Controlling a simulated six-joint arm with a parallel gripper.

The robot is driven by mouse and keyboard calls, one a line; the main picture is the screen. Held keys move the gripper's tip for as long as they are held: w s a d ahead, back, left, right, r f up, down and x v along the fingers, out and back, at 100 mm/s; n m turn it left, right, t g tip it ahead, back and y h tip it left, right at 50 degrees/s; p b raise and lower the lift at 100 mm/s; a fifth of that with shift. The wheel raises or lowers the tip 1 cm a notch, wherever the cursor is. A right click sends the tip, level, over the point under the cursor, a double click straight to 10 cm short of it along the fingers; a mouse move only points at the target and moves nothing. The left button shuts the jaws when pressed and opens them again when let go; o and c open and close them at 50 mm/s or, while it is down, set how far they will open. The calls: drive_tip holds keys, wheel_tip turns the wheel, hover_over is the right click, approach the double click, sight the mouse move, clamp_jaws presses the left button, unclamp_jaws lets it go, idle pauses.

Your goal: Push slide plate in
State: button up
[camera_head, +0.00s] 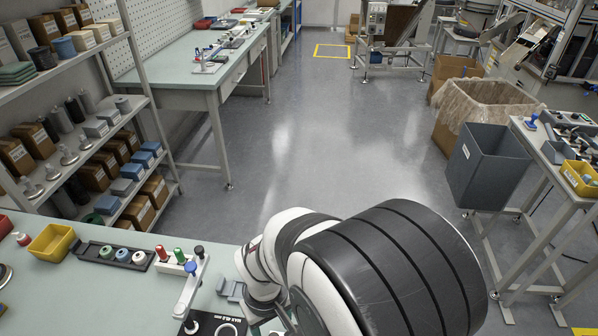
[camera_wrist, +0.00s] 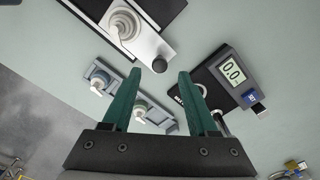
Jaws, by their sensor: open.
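The slide plate (camera_wrist: 152,50) is a silver plate in the wrist view, at the top centre, on a dark base (camera_wrist: 165,8). A black round knob (camera_wrist: 160,66) is at the plate's near end. My gripper (camera_wrist: 159,73) is open, with two green fingers apart and nothing held between them. The knob appears between the fingertips in the picture; I cannot tell the height gap. My arm hides the slide plate and my gripper in the head view.
In the wrist view, a grey tray (camera_wrist: 112,66) with pump-topped parts lies left and below the fingers. A black gauge with a digital display (camera_wrist: 233,72) stands close on the right. In the head view, a yellow bin (camera_head: 52,243) and a dark tray (camera_head: 92,251) sit on the bench.

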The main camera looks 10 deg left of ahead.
sight(274, 334)
drive_tip(key=shift+f, duration=1.8)
clamp_jaws()
